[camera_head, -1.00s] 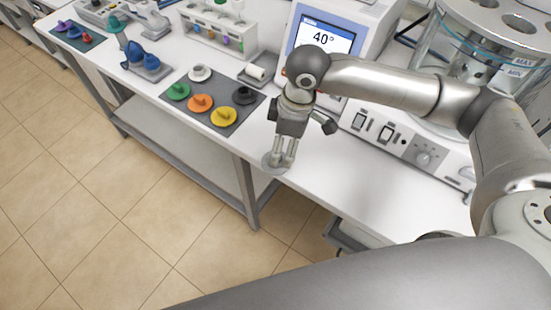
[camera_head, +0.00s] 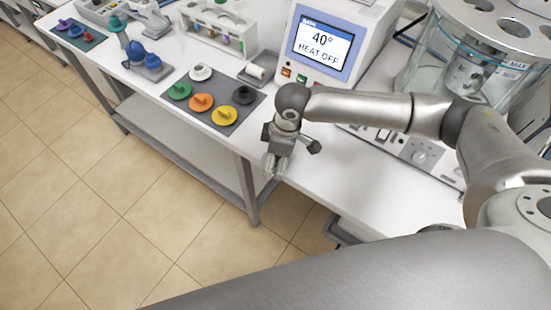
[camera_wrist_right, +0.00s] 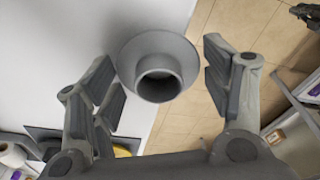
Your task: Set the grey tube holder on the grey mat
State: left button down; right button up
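The grey tube holder (camera_wrist_right: 157,68), a round flared base with a short cup, sits at the table's front edge in the right wrist view. In the head view it is hidden by my right gripper (camera_head: 276,168), which points down over that spot. The right fingers are spread wide, one on each side of the holder, with visible gaps. The grey mat (camera_head: 222,88) lies to the left on the table. It carries white, green, orange, yellow and black holders, with bare room in its middle. My left gripper is not in view.
A heater unit with a screen (camera_head: 322,45) stands behind my right arm, next to a clear bath (camera_head: 425,70). A small tray with a white roll (camera_head: 256,72) lies behind the mat. A tube rack (camera_head: 220,30) stands further back. The table's front edge is close to my gripper.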

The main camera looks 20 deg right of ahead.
jog(key=c, duration=0.5)
jog(key=shift+c, duration=0.2)
jog(key=shift+r, duration=0.15)
